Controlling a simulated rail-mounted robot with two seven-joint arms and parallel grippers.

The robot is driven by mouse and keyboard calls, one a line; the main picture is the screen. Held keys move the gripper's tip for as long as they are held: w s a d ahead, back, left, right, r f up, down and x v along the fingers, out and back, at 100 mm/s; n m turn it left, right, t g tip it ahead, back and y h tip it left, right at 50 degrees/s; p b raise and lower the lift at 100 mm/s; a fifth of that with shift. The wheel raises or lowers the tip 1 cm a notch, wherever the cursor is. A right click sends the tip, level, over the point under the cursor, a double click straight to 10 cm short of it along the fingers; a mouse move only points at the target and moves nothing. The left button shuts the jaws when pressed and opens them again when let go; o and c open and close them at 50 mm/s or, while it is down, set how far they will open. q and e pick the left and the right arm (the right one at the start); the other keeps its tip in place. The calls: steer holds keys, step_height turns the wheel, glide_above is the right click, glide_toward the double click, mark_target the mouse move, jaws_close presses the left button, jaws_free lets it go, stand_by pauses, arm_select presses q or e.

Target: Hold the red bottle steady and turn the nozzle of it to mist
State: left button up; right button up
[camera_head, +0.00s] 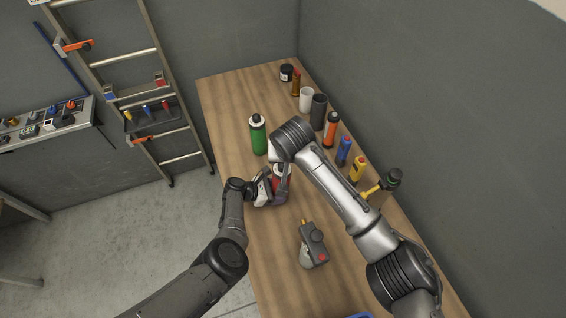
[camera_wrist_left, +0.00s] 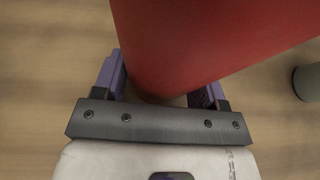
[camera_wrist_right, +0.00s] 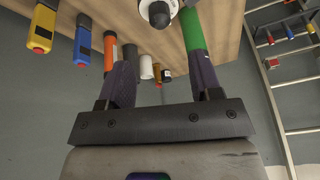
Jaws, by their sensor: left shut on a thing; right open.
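The red bottle (camera_head: 276,184) stands on the wooden workbench, partly hidden by my arms. My left gripper (camera_head: 271,189) is shut on it; in the left wrist view the red body (camera_wrist_left: 205,40) fills the space between the fingers. My right gripper (camera_wrist_right: 165,60) is open, above the bottle in the head view. In the right wrist view a dark nozzle with a white collar (camera_wrist_right: 158,12) shows beyond the fingertips, apart from them. It seems to be the red bottle's top. Its setting cannot be read.
A green bottle (camera_head: 258,136) stands close behind the grippers. A grey device (camera_head: 314,245) stands nearer on the workbench (camera_head: 280,270). Cups, a blue tool (camera_head: 344,150) and a yellow one (camera_head: 357,170) line the wall side. A ladder (camera_head: 150,90) leans at left.

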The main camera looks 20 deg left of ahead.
mark_target(283, 165)
steer(key=x, duration=0.9)
steer(key=shift+w+f, duration=0.15)
steer(key=shift+f, duration=0.2)
steer(key=shift+a, duration=0.1)
steer(key=shift+c, duration=0.4)
steer(key=c, duration=0.9)
steer(key=shift+o, duration=0.2)
steer(key=shift+n, duration=0.3)
steer(key=n+y, duration=0.1)
steer(key=n, duration=0.1)
steer(key=n+g, duration=0.1)
steer(key=n, duration=0.2)
steer(key=shift+y, duration=0.4)
steer(key=n+g, duration=0.1)
steer(key=n, duration=0.2)
steer(key=n+g+y, duration=0.1)
steer(key=n, duration=0.2)
steer(key=shift+w, duration=0.1)
steer(key=shift+n+g, duration=0.3)
